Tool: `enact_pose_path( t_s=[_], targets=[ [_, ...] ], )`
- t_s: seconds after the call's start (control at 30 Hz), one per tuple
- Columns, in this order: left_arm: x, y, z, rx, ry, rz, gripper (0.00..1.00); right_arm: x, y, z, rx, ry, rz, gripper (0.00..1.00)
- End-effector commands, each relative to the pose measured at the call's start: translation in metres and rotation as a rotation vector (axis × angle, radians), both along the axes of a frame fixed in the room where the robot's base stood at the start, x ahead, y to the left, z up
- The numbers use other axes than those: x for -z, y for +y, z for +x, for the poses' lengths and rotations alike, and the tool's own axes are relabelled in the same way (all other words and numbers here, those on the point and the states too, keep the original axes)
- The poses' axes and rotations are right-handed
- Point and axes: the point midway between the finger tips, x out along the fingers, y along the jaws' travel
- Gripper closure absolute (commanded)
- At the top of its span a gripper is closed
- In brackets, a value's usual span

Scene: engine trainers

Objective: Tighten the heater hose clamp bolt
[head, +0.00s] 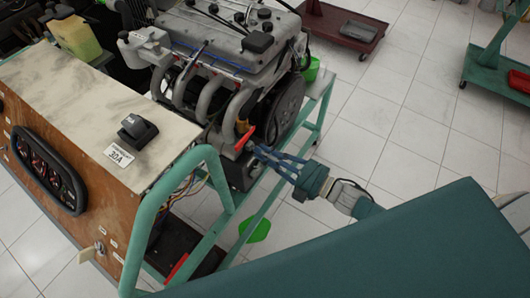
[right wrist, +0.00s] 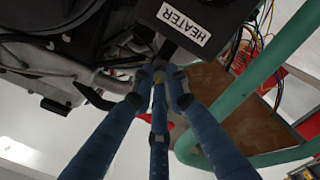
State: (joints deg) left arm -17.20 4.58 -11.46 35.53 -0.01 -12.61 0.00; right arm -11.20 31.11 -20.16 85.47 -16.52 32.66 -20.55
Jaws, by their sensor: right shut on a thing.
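My right gripper (head: 258,151) reaches in from the right to the lower front of the engine (head: 225,40). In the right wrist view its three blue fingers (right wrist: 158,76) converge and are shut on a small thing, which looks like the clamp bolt. The fingertips hide most of it, and I cannot make out the clamp or hose. A dark box labelled HEATER (right wrist: 186,22) is just beyond the fingertips. The dark box also shows in the head view (head: 238,173), below and left of the fingertips. My left gripper is not in view.
A green frame (head: 215,180) carries the engine and a wooden console (head: 75,130) with gauges. In the right wrist view a green tube (right wrist: 255,100) and loose wires (right wrist: 245,45) lie right of the fingers. The tiled floor (head: 400,150) is mostly clear on the right.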

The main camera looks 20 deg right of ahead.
Motion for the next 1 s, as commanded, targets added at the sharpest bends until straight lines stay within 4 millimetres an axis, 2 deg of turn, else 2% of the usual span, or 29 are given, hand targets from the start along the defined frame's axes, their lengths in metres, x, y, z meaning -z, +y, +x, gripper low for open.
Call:
enact_pose_path(
  t_s=[0.2, 0.23, 0.3, 0.33, 0.67, 0.77, 1.0],
  targets=[
    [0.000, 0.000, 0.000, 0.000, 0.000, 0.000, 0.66, 0.001, -0.001, 0.000, 0.001, 0.003, -0.001, 1.00],
    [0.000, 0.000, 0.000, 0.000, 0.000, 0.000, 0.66, 0.001, -0.001, 0.000, 0.001, 0.003, -0.001, 0.84],
    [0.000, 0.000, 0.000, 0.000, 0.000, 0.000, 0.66, 0.001, -0.001, 0.000, 0.001, 0.002, -0.002, 0.70],
    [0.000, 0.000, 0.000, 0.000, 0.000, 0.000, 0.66, 0.001, -0.001, 0.000, 0.001, 0.002, -0.002, 0.66],
    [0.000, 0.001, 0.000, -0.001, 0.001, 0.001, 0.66, 0.001, -0.002, -0.003, 0.000, 0.001, -0.001, 0.66],
    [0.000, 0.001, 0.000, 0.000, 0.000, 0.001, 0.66, 0.002, -0.008, -0.011, 0.000, 0.003, -0.001, 0.66],
    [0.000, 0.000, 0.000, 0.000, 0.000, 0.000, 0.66, 0.003, -0.039, -0.050, 0.001, 0.007, -0.004, 0.66]
  ],
)
